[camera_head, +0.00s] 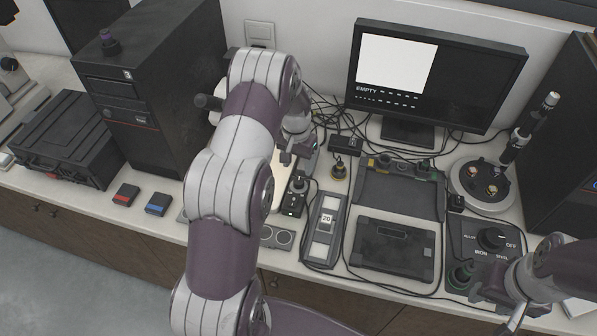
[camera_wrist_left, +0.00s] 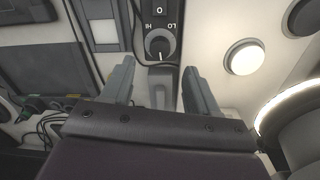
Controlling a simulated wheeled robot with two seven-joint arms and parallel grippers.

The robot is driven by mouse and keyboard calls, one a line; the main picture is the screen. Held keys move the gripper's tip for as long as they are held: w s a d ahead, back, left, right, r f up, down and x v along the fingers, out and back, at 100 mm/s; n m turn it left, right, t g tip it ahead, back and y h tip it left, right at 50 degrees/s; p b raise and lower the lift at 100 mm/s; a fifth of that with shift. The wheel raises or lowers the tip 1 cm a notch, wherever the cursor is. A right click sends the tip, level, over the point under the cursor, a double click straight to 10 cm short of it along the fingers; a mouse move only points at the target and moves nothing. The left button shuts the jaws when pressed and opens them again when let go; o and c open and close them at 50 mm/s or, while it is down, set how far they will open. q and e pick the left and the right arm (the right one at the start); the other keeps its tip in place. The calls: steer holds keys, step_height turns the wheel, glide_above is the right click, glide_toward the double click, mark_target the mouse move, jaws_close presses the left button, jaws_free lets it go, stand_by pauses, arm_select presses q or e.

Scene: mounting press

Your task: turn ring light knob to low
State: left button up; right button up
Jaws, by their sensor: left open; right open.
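The ring light knob (camera_wrist_left: 159,43) is a round dark dial on a narrow black control box (camera_wrist_left: 168,8), with HI and LO lettering that appears upside down. In the head view the small black box (camera_head: 293,203) with a green light stands on the bench, partly hidden by my left arm. My left gripper (camera_wrist_left: 160,82) is open, its two fingers on either side of the box's line, with the knob ahead between them, apart from both. It also shows in the head view (camera_head: 287,157). My right gripper (camera_head: 507,304) is open at the lower right, away from the box.
A glowing ring light (camera_wrist_left: 291,104) curves beside my left gripper, near a lit round disc (camera_wrist_left: 245,57). A panel marked 20 (camera_head: 325,228), a black tray (camera_head: 398,190) and loose cables lie to the right. A monitor (camera_head: 432,80) stands behind.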

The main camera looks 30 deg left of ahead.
mark_target(299, 180)
arm_select(q)
step_height(299, 180, down, 6)
steer(key=shift+f+p, duration=0.25)
steer(key=shift+p, duration=0.45)
steer(key=shift+f, duration=0.25)
steer(key=shift+d, duration=0.1)
steer(key=shift+w, duration=0.1)
steer(key=c, duration=1)
